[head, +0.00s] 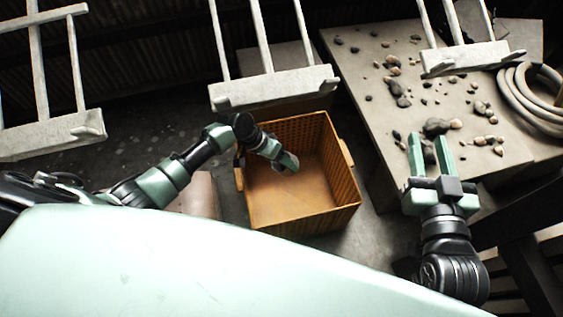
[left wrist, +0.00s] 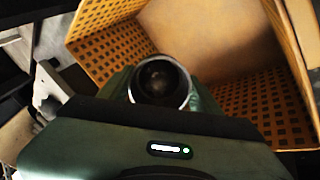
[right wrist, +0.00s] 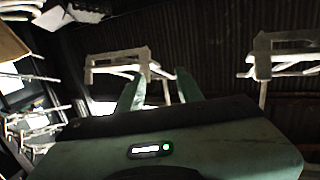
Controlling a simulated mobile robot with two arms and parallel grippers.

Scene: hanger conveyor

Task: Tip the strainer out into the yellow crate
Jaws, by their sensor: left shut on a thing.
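The yellow crate (head: 335,150) stands on the floor in the middle of the head view, with slotted walls and a bare-looking bottom. It also shows in the left wrist view (left wrist: 115,50). My left gripper (head: 288,162) reaches over the crate and is shut on the strainer. In the left wrist view the strainer (left wrist: 160,82) is a small round dark bowl with a shiny metal rim, between the fingers. Whether anything lies in it is too dark to tell. My right gripper (head: 430,145) is open and empty, by the stone-strewn table at the right.
A low table (head: 360,75) with several scattered stones stands at the right, with a coiled hose (head: 530,95) on it. Pale hanging racks hang at the top left (head: 50,135), above the crate's back (head: 275,88) and over the table (head: 470,58).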

